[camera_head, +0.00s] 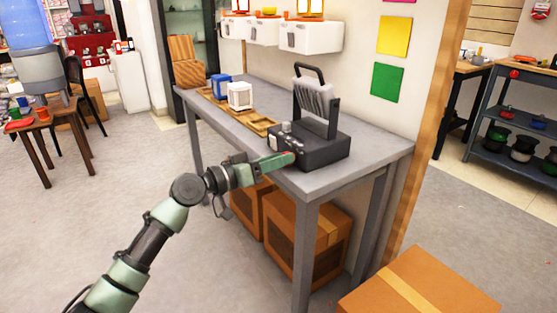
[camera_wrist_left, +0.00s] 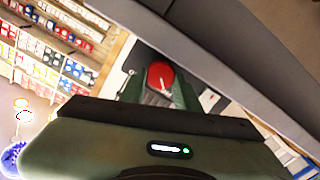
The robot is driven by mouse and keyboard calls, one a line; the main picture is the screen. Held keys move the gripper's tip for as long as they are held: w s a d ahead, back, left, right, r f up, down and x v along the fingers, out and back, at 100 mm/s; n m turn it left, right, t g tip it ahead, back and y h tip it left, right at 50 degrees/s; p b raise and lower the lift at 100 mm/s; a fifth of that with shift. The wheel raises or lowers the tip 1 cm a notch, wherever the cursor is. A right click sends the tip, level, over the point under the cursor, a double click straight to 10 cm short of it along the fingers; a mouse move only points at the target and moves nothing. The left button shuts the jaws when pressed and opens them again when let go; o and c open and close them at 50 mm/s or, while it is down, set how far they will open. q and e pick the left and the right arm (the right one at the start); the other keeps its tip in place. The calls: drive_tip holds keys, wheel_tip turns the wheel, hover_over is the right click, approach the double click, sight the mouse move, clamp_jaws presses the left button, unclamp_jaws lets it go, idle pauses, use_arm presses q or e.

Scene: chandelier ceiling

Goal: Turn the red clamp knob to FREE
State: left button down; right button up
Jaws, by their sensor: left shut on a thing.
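The dark clamp device (camera_head: 325,150) stands on the grey table near its right end. It has a boxy base, a raised grey finned block and a black loop handle. The red clamp knob (camera_head: 291,157) shows as a small red spot at the front of the base. In the left wrist view the red knob (camera_wrist_left: 160,75) is round and sits between the fingers. My left gripper (camera_head: 283,160) reaches in from the left and is shut on the knob. The knob's markings, including FREE, cannot be read. My right gripper is not in view.
On the table (camera_head: 385,158), a wooden tray (camera_head: 262,125), a white box-shaped item (camera_head: 240,96) and a blue one (camera_head: 220,86) stand left of the device. Cardboard boxes (camera_head: 300,240) lie under the table. Another carton (camera_head: 420,285) is at the front right. The floor at left is open.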

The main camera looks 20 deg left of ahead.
use_arm(q)
drive_tip(key=c, duration=1)
unclamp_jaws()
drive_tip(key=v, duration=0.8)
